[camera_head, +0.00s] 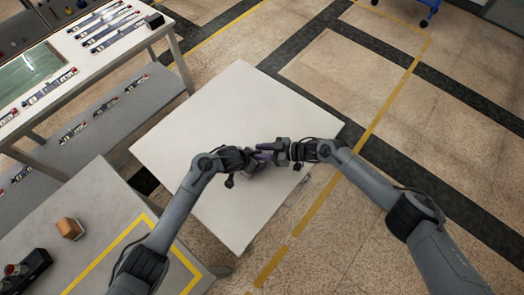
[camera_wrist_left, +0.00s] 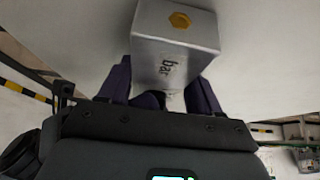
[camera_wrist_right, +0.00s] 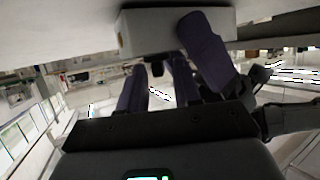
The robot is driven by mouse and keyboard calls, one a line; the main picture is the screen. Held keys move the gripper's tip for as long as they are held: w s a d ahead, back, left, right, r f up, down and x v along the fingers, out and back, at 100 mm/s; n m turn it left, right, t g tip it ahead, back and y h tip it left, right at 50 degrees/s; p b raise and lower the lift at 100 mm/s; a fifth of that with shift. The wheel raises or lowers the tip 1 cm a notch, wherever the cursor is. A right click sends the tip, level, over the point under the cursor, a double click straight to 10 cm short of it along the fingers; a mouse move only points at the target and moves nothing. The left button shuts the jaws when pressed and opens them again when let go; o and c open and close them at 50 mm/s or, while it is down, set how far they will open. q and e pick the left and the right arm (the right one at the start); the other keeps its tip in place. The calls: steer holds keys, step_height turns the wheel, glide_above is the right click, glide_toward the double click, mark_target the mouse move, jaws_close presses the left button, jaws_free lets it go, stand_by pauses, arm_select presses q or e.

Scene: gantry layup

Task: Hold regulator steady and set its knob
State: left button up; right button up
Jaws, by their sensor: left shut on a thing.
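The regulator (camera_wrist_left: 172,45) is a grey box marked "bar", with a yellow hexagonal piece (camera_wrist_left: 180,20) on one face, in the left wrist view. My left gripper (camera_head: 256,157) is shut on it, with purple fingers on either side (camera_wrist_left: 160,90). In the right wrist view a pale block, apparently the regulator (camera_wrist_right: 150,32), lies just beyond the fingers of my right gripper (camera_wrist_right: 159,68). A small dark part shows between these fingers, which stand apart. A larger purple finger beside them seems to be the left gripper's. In the head view my right gripper (camera_head: 276,151) meets the left one, and the regulator is mostly hidden.
Both grippers are over a white table (camera_head: 220,105), whose far part is bare. A grey table (camera_head: 105,205) at lower left bears an orange-brown block (camera_head: 70,228) and a dark device with a red button (camera_head: 22,272). A workbench with long parts (camera_head: 108,25) stands at upper left.

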jaws_close()
steer(key=shift+s+a+f+m+t, duration=0.1)
steer(key=shift+s+a+m+t, duration=0.1)
steer(key=shift+m+t, duration=0.25)
steer(key=shift+s+m+t+h, duration=0.1)
steer(key=shift+m+t+h, duration=0.3)
steer(key=shift+m+t, duration=0.3)
steer(key=shift+s+a+m+t+h, duration=0.1)
steer(key=shift+a+m+t+h, duration=0.05)
steer(key=shift+m+t+h, duration=1.3)
steer(key=shift+m+t, duration=0.3)
steer(key=shift+m, duration=0.1)
